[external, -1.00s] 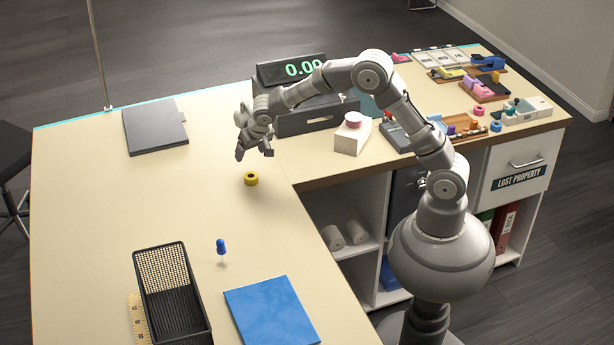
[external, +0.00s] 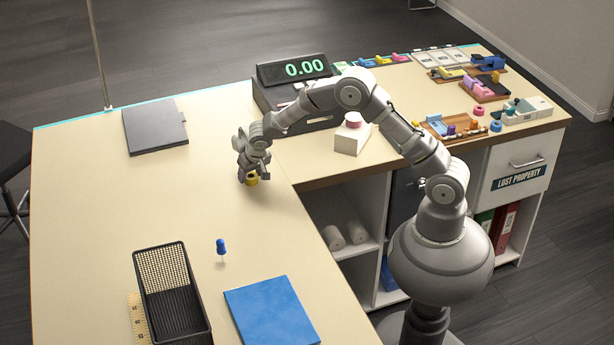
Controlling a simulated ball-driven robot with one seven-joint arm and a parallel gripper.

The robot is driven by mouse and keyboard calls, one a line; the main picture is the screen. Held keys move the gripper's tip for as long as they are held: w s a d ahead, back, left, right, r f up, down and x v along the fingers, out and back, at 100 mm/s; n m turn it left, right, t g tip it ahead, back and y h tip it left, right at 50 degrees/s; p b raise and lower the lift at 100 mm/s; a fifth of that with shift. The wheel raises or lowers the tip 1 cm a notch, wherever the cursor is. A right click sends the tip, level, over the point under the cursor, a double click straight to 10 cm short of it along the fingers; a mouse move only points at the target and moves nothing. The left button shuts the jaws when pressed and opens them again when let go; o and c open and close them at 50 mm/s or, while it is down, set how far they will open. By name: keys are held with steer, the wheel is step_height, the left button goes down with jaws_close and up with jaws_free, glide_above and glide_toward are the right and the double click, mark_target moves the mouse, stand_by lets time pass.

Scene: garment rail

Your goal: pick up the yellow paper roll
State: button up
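The yellow paper roll (external: 252,180) is a small ring-shaped roll on the cream counter (external: 90,220), near the inner corner of the L-shaped top. My gripper (external: 252,176) is down at the roll, with its fingers pointing downward around or beside it. The fingers hide much of the roll. The gap between the fingertips and the roll is too small to make out, so I cannot tell whether they grip it.
A display (external: 293,69) and a white block (external: 352,134) stand to the right. Counter left of the roll is clear.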

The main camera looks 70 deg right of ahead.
steer(key=c, duration=0.7)
steer(key=shift+o, duration=0.2)
